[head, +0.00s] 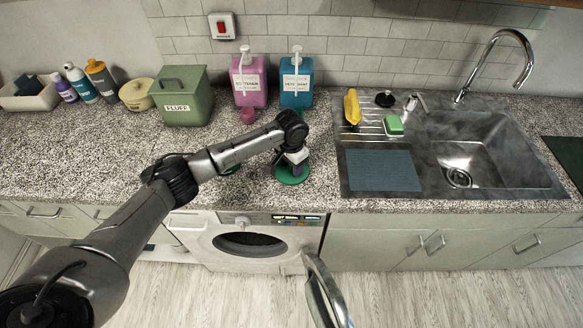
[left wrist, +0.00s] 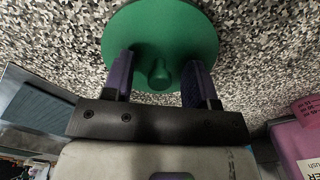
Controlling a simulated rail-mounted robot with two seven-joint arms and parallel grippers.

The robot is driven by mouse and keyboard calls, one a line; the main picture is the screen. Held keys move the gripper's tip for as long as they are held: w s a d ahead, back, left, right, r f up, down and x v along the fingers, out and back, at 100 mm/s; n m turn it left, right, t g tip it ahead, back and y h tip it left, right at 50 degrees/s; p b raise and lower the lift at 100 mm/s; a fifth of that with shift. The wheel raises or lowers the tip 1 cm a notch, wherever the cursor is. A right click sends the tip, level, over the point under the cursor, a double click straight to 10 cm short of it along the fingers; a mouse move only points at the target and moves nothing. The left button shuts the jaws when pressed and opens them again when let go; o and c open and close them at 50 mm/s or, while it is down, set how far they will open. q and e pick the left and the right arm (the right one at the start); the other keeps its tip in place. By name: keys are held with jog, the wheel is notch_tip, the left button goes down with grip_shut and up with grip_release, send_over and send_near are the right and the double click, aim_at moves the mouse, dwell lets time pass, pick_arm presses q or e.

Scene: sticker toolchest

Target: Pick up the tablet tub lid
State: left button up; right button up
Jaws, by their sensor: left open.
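The tablet tub lid is a green disc with a round knob; it lies on the speckled counter in the head view (head: 291,180) and fills the top middle of the left wrist view (left wrist: 160,25). My left gripper (head: 290,168) points down over the lid. In the left wrist view my left gripper (left wrist: 159,65) is open, with one dark purple finger on each side of the knob (left wrist: 160,75) and gaps between. I cannot tell whether the fingertips touch the lid. My right gripper is not in view.
A pink dispenser (head: 248,83) and a teal dispenser (head: 296,83) stand behind, with a small pink cup (head: 248,116). The green FLUFF box (head: 184,97) is at the left. The sink (head: 475,150) with a blue mat (head: 383,171) is to the right. An open washing machine (head: 250,243) is below.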

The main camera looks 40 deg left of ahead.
pick_arm(q)
jog(key=c, duration=0.4)
grip_shut()
jog(key=shift+r, duration=0.15)
